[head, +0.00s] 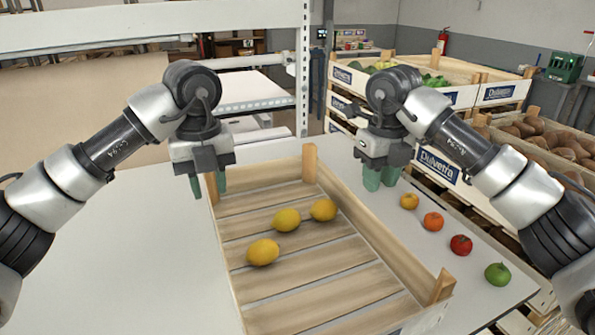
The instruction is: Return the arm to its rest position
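My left gripper (208,188) hangs over the left rim of the wooden crate (318,296), near its far left corner. Its green fingers point down, apart, with nothing between them. My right gripper (381,182) hangs to the right of the crate, above the white table. Its two green fingers show a narrow gap and hold nothing. Both arms are raised, one on each side. Three lemons lie in the crate: one at the front (263,252), one in the middle (286,219) and one behind at the right (323,209).
Right of the crate, a yellow fruit (409,201), an orange (433,221), a red tomato (461,245) and a green fruit (497,274) stand in a row on the table (105,265). Stacked produce crates (438,166) stand behind at right. The table's left part is clear.

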